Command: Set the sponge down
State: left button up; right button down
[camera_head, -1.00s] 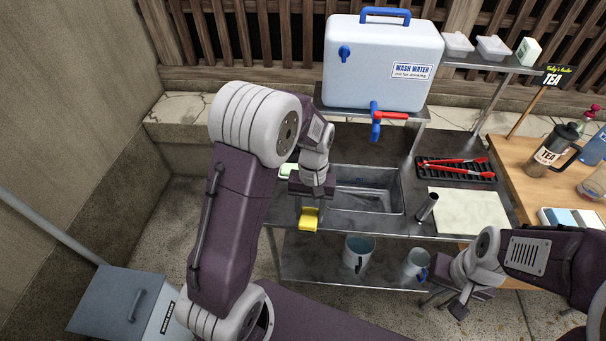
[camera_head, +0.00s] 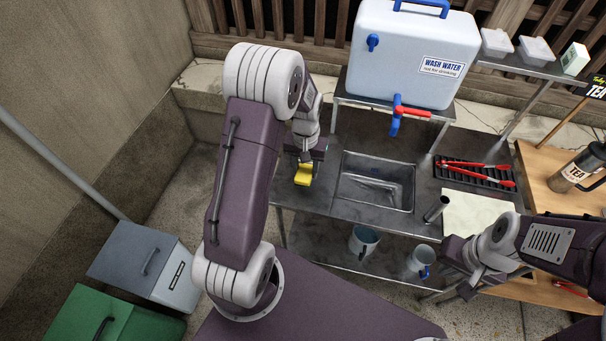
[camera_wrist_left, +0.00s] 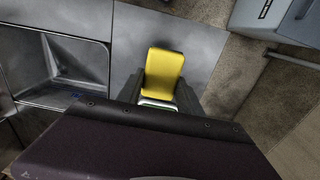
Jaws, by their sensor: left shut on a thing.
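The yellow sponge (camera_head: 303,175) is in my left gripper (camera_head: 305,162), over the metal counter to the left of the sink. The left wrist view shows the sponge (camera_wrist_left: 164,72) between the two dark fingers, with a pale green-white piece (camera_wrist_left: 158,103) at its near end. The counter's edge is close to the sponge there. I cannot tell whether the sponge touches the counter. My right gripper (camera_head: 458,272) is empty, its fingers apart, low in front of the counter.
The sink (camera_head: 376,181) is right of the sponge. A wash-water tank (camera_head: 415,55) stands behind it. Two mugs stand on the lower shelf (camera_head: 325,250).

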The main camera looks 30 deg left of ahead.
aim_at(303, 175)
pick_arm(q)
jog(key=shift+w+a+f, duration=0.25)
jog(key=shift+a+f, duration=0.1)
jog(key=shift+a, duration=0.2)
jog(key=shift+f, duration=2)
jog(key=shift+d, duration=0.1)
jog(key=shift+f, duration=0.15)
jog(key=o, duration=1.2)
notch_tip(303, 175, up, 12)
jog(key=shift+r, duration=0.2)
jog(key=s+d, duration=0.2)
jog(key=s, duration=0.2)
jog(key=s+d+f+m, duration=0.1)
jog(key=s+d, duration=0.2)
jog(key=s, duration=0.2)
jog(key=s+d+m+t, duration=0.1)
jog(key=s+d, duration=0.1)
jog(key=s, duration=0.2)
jog(key=shift+s+d+f, duration=0.25)
jog(key=shift+s+d, duration=0.05)
jog(key=shift+d, duration=0.1)
